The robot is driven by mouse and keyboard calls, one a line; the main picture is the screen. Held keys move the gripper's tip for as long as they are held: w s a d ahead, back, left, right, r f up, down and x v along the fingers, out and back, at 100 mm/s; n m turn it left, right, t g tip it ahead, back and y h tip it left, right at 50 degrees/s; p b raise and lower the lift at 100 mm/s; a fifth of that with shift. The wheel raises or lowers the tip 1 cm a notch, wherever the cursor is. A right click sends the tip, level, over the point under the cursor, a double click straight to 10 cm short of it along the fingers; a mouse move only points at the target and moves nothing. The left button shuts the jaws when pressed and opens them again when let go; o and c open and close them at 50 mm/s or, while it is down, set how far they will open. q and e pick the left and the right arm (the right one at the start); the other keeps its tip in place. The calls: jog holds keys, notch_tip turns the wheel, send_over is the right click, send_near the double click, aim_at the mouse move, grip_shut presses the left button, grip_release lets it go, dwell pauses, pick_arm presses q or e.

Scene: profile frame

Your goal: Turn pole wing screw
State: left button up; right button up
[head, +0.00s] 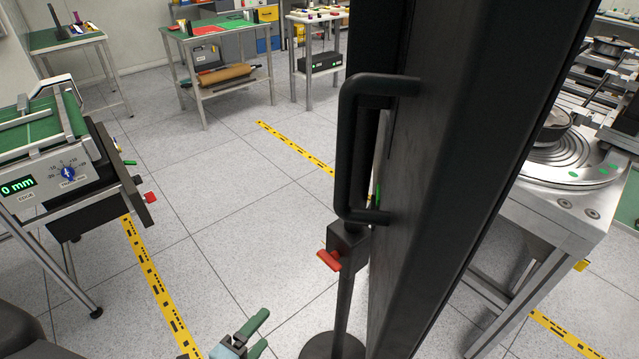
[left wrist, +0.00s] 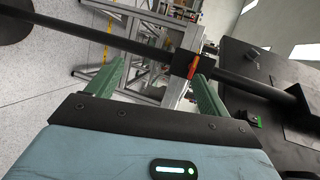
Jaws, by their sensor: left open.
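The red wing screw (head: 328,260) sticks out of a dark block on the upright black pole (head: 346,295). The pole stands on a round dark base beside a tall black profile. In the left wrist view the wing screw (left wrist: 194,68) shows near the tip of the right-hand finger, beyond the fingers, with the pole (left wrist: 120,42) running across the picture. My left gripper (head: 262,332) has green fingers, open and empty, at the bottom of the head view, lower and left of the screw and apart from it. It also shows in the left wrist view (left wrist: 160,70). My right gripper is not in view.
The tall black profile (head: 460,180) with a black handle (head: 352,150) blocks the middle right. A metal-framed machine (head: 575,215) stands behind it. A device with a green top and a digital display (head: 18,187) is at left. Open tiled floor lies between.

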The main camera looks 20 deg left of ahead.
pick_arm(q)
jog(key=w+d+r+m+t+h+b, duration=0.1)
jog(key=w+d+r+m+h+b, duration=0.3)
jog(key=m, duration=0.6)
jog(key=m+h, duration=0.3)
jog(key=m, duration=0.9)
send_near(331, 259)
jog(key=shift+g, duration=0.4)
jog(key=shift+r+p+x, duration=0.2)
jog(key=shift+p+x, duration=0.3)
jog(key=shift+x, duration=0.65)
jog(key=shift+r+p+x, duration=0.15)
jog(key=shift+p+x, duration=0.3)
jog(key=shift+x, duration=0.75)
jog(key=shift+r+p+x, duration=0.2)
jog(key=shift+p+x, duration=0.3)
jog(key=shift+x, duration=0.65)
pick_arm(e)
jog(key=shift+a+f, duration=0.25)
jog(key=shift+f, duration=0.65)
pick_arm(q)
jog(key=shift+c, duration=0.3)
